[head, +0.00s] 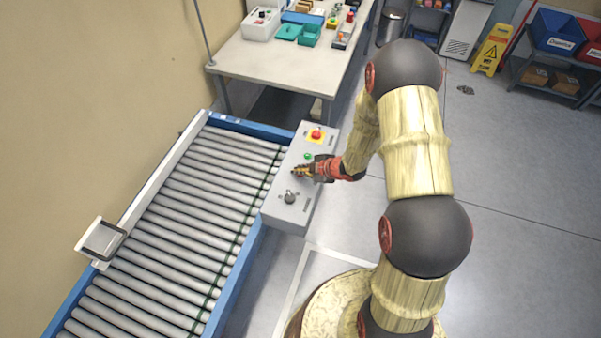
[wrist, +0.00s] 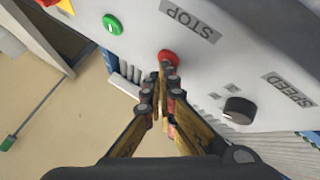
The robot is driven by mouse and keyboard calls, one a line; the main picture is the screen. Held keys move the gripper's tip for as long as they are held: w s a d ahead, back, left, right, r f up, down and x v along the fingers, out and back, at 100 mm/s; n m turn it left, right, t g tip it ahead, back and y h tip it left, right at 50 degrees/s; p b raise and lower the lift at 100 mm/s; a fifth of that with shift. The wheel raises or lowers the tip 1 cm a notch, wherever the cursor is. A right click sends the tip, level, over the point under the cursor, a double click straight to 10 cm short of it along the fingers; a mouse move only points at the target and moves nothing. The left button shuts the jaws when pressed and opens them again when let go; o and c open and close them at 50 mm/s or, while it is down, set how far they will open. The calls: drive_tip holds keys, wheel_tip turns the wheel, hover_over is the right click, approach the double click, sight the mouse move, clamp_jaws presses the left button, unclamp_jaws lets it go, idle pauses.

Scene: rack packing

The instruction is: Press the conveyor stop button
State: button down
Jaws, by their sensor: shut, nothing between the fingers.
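The control box (head: 283,210) stands at the right side of the roller conveyor. In the wrist view a red stop button (wrist: 168,57) sits on the box face (wrist: 135,15) beside the label STOP (wrist: 190,19), which appears upside down. My gripper (wrist: 165,72) is shut and empty, its fingertips at the red button's lower edge. I cannot tell whether they touch it or press it. In the head view my gripper (head: 300,172) is over the middle of the box and hides the stop button.
A green button (wrist: 112,24) and a black SPEED knob (wrist: 239,110) flank the stop button. A red emergency button (head: 316,134) on a yellow plate is at the box's far end. The roller conveyor (head: 185,205) lies left. A table (head: 270,62) with bins stands behind.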

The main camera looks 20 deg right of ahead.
drive_tip(key=shift+r+p, duration=0.4)
drive_tip(key=shift+r, duration=0.25)
wheel_tip(320, 180, up, 5)
drive_tip(key=p, duration=0.4)
idle(0.8)
